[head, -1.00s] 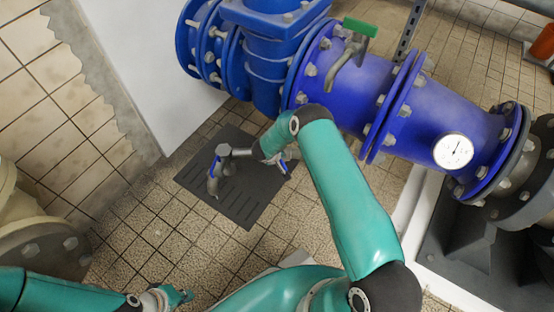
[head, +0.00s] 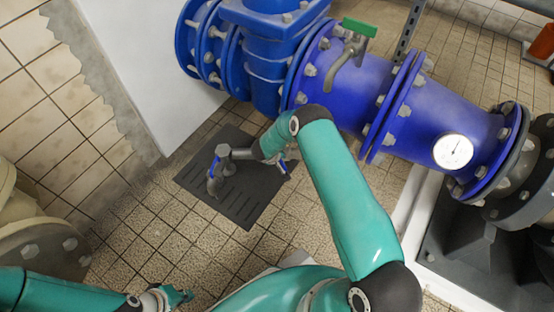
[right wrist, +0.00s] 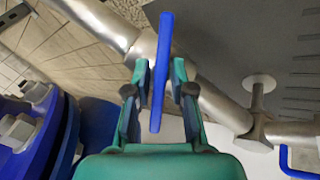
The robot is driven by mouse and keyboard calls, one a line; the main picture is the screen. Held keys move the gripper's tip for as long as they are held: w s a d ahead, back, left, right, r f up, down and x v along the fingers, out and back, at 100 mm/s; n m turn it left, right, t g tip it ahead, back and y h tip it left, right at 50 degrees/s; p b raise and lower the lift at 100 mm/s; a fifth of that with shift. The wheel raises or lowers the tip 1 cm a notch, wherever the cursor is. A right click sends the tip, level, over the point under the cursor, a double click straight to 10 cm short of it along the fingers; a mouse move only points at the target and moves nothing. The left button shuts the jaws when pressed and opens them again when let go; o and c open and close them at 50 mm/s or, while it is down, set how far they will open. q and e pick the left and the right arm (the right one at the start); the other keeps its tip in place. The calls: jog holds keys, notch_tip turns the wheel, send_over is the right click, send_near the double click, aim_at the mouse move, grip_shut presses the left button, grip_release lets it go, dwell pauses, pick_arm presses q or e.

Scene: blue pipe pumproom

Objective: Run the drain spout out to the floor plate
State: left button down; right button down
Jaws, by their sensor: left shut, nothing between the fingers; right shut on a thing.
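The drain spout (head: 240,153) is a grey metal pipe with an angular joint and a down-turned end, seen over the floor plate in the head view. The dark slotted floor plate (head: 245,210) lies flat on the tiles. In the right wrist view the grey pipe (right wrist: 222,108) crosses behind my right gripper (right wrist: 161,78), which is shut on an upright blue lever (right wrist: 160,40). In the head view my right arm partly hides that gripper. My left gripper (head: 178,297) is shut and empty at the bottom left, away from the spout.
A large blue flanged pipe (head: 370,85) with a green-handled tap (head: 359,28) and a white gauge (head: 453,151) runs above and right of the plate. A white wall block (head: 140,55) stands behind left. Tiled floor is open left of the plate.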

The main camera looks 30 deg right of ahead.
jog(key=c, duration=1.2)
grip_release()
jog(key=v, duration=1.2)
